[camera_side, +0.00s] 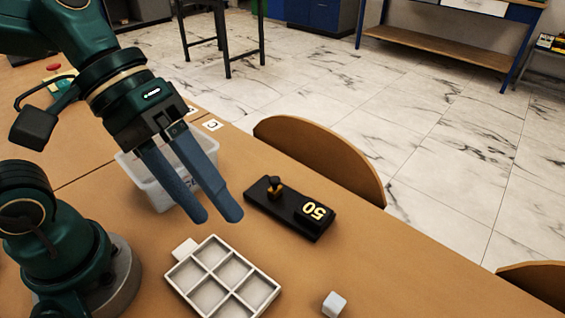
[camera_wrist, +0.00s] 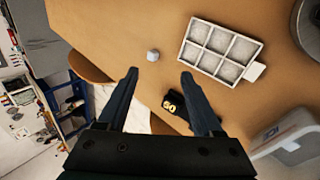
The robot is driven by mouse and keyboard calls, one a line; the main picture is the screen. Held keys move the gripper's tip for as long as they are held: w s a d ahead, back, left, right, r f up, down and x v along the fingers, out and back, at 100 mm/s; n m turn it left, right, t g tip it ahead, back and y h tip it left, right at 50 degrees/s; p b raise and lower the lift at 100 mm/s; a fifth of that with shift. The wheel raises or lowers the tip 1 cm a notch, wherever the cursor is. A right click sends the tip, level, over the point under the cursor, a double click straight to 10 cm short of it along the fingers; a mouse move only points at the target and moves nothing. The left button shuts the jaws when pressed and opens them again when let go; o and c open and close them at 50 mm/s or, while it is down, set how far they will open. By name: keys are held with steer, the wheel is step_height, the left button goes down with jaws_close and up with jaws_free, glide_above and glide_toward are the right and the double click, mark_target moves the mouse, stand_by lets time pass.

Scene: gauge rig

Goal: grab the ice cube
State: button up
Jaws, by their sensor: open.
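The ice cube (camera_side: 334,304) is a small pale grey-white cube on the wooden table, at the bottom edge of the side view. It also shows in the wrist view (camera_wrist: 153,55), beyond my fingertips and between their lines. My gripper (camera_side: 222,217) is open and empty, raised above the table, up and left of the cube in the side view. Its two blue-grey fingers also show apart in the wrist view (camera_wrist: 159,73). Nothing touches the cube.
A white tray (camera_side: 191,274) with several square compartments lies left of the cube. A black block marked 50 (camera_side: 312,213) stands on a dark base behind it. A white bin (camera_side: 146,180) is behind my fingers. Bare wood surrounds the cube.

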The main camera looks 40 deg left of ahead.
steer(key=w+d+n+g+h, duration=0.2)
steer(key=w+d+n+h, duration=0.15)
steer(key=d+h, duration=0.2)
steer(key=n+t+h, duration=0.2)
steer(key=n, duration=0.9)
glide_above(329, 297)
steer(key=w+a, duration=0.2)
steer(key=a, duration=0.2)
step_height(329, 297, down, 10)
steer(key=shift+w+a+f, duration=0.1)
steer(key=shift+w, duration=0.05)
steer(key=shift+n+g+y, duration=0.35)
steer(key=shift+n+g, duration=0.05)
steer(key=shift+n, duration=0.25)
steer(key=f, duration=0.1)
steer(key=s+f, duration=0.1)
steer(key=f, duration=0.1)
steer(key=s+f, duration=0.1)
steer(key=f, duration=0.1)
steer(key=shift+f, duration=0.1)
steer(key=shift+s+f, duration=0.2)
steer(key=shift+d+f, duration=0.1)
steer(key=shift+d, duration=0.3)
steer(key=shift+x, duration=2.2)
